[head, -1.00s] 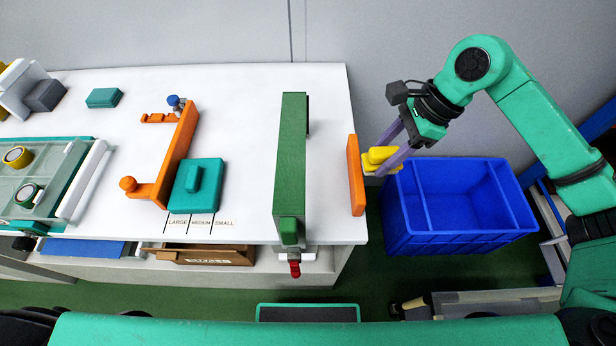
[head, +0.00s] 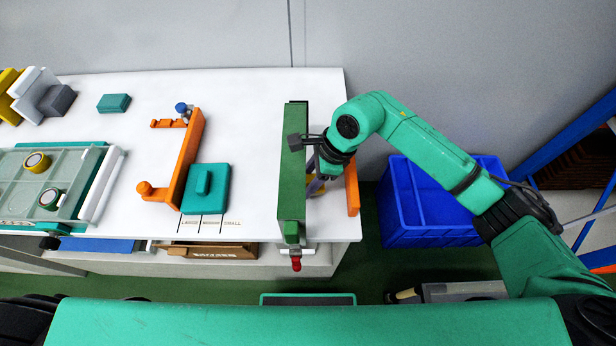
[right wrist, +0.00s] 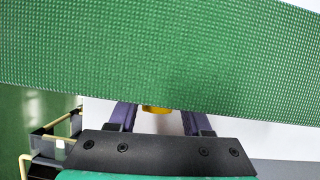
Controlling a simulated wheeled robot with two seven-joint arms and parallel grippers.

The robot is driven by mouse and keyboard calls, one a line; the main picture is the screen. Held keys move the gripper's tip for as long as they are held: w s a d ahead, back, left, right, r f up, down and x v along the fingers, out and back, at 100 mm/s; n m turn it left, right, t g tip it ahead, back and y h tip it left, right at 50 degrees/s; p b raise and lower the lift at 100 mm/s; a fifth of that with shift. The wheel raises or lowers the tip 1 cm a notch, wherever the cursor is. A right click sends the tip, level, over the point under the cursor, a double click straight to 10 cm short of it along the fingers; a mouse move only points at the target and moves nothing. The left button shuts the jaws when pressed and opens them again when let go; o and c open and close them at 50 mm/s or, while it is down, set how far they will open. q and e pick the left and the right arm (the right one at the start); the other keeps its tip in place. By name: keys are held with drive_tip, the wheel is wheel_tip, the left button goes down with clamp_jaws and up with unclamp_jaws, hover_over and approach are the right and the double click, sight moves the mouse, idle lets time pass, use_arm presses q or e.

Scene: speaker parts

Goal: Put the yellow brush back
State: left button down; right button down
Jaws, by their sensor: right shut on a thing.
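My right gripper (head: 317,186) has its purple fingers over the right end of the white table, between the green upright panel and the orange block. It is shut on the yellow brush. In the right wrist view, a small yellow piece of the brush (right wrist: 156,109) shows between the fingers of the gripper (right wrist: 157,118). The rest of the brush is hidden by the green panel there and mostly by my arm in the head view. I cannot tell whether the brush touches the table. My left gripper is out of view.
The green panel (head: 292,165) stands close left of the gripper and fills the top of the wrist view. The orange block (head: 353,190) is at the table's right edge. A blue bin (head: 430,236) stands on the floor to the right. A teal block (head: 206,200) lies further left.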

drive_tip(key=shift+f, duration=0.25)
drive_tip(key=shift+f+b, duration=0.25)
drive_tip(key=shift+b, duration=0.15)
drive_tip(key=shift+c, duration=1.7)
unclamp_jaws()
